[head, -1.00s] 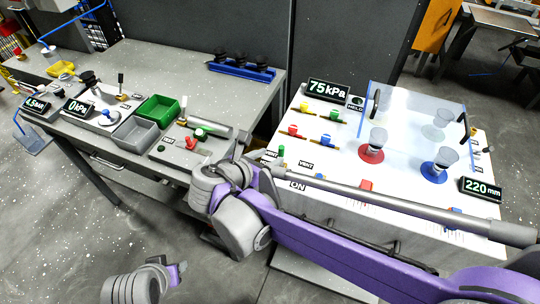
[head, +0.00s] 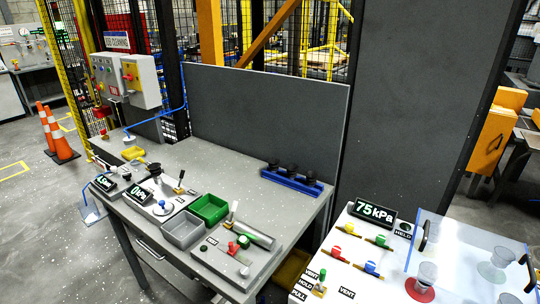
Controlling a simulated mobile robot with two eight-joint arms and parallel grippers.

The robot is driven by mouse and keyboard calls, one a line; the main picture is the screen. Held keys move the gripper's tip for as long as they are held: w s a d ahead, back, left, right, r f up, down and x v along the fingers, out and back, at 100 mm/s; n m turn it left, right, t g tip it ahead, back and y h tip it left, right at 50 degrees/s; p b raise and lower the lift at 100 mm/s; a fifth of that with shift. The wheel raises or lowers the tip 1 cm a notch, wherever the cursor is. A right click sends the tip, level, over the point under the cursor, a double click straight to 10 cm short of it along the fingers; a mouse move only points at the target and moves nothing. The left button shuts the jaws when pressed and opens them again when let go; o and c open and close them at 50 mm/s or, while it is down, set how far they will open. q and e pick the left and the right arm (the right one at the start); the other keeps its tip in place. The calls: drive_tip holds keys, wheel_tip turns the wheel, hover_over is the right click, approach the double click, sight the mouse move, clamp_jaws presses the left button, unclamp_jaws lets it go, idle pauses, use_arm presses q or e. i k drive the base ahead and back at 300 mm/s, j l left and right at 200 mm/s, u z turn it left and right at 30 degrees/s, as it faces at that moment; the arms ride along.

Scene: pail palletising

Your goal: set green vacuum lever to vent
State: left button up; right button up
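A white panel (head: 353,217) stands at the lower right. Near its left edge is a small lever with a green tip (head: 322,274) above a brass-coloured body (head: 319,290). Small labels run beside it on the left; HOLD and PULL are readable, and the upper one is small. The green tip points up, close to the upper label; its exact setting is hard to tell. A display (head: 374,212) on the panel reads 75 kPa. Neither of my grippers is in view.
The panel also carries yellow, red, blue and green knobs (head: 381,240) and a clear cover (head: 455,246) with black handles. A grey workbench (head: 240,170) to the left holds green (head: 208,209) and grey bins and a blue rack (head: 290,182). Orange cones (head: 60,140) stand far left.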

sight(322, 274)
drive_tip(key=l+z, duration=0.15)
drive_tip(key=z, duration=0.25)
drive_tip(key=k+l+z, duration=0.1)
drive_tip(key=z, duration=0.25)
drive_tip(key=l+z, duration=0.25)
drive_tip(key=z, duration=0.15)
